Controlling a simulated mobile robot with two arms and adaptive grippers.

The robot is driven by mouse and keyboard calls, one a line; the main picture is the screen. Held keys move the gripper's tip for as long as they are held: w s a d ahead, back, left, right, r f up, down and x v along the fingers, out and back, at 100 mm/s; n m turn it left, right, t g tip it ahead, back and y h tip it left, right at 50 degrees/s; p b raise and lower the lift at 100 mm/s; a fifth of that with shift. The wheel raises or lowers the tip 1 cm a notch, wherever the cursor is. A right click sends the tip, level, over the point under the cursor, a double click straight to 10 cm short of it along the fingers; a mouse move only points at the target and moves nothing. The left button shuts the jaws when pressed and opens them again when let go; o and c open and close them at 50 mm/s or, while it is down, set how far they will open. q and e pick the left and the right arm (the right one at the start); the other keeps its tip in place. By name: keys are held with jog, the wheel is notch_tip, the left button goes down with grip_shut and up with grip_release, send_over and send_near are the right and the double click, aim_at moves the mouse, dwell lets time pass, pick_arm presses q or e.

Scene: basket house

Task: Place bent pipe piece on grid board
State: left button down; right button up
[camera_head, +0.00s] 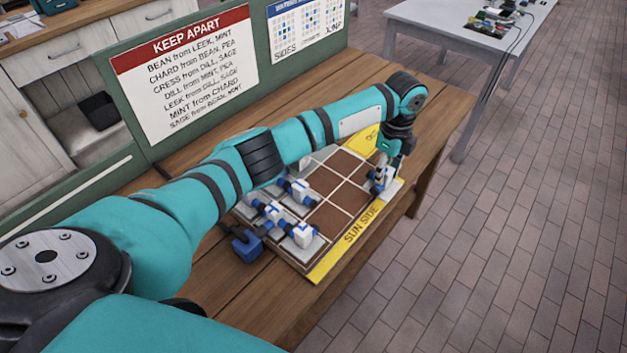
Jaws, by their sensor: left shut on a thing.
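The grid board (334,218) lies on the wooden table, with brown and grey squares and a yellow edge marked "SUN SIDE". Several white and blue pipe pieces (302,235) sit on its grey squares at the near left side. My left arm reaches across the board from the left, hiding part of its far side. My left gripper (382,178) points down at the board's right edge, shut on a small white and blue pipe piece (378,187). The fingers hide much of this piece, so I cannot tell its bend or whether it touches the board. My right gripper is out of view.
A dark blue piece (246,243) is at the board's left corner. A green panel with a "KEEP APART" sign (190,75) and a second chart (305,27) stands behind the table. A white table (440,22) stands at the back right. Brick floor is open on the right.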

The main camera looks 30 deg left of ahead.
pick_arm(q)
jog(key=p, duration=0.3)
send_near(328, 219)
jog(key=w+d, duration=0.3)
jog(key=w, duration=0.1)
jog(key=shift+s+a+p, duration=0.55)
jog(key=shift+s+a, duration=0.4)
jog(key=shift+s, duration=0.25)
jog(key=shift+s+a+f+p, duration=0.15)
jog(key=shift+s+a+p, duration=0.35)
jog(key=shift+s, duration=0.5)
notch_tip(328, 219, down, 3)
jog(key=shift+f, duration=0.25)
jog(key=shift+w+f, duration=0.1)
jog(key=shift+f, duration=0.1)
jog(key=c, duration=1.1)
grip_release()
jog(key=shift+o, duration=0.5)
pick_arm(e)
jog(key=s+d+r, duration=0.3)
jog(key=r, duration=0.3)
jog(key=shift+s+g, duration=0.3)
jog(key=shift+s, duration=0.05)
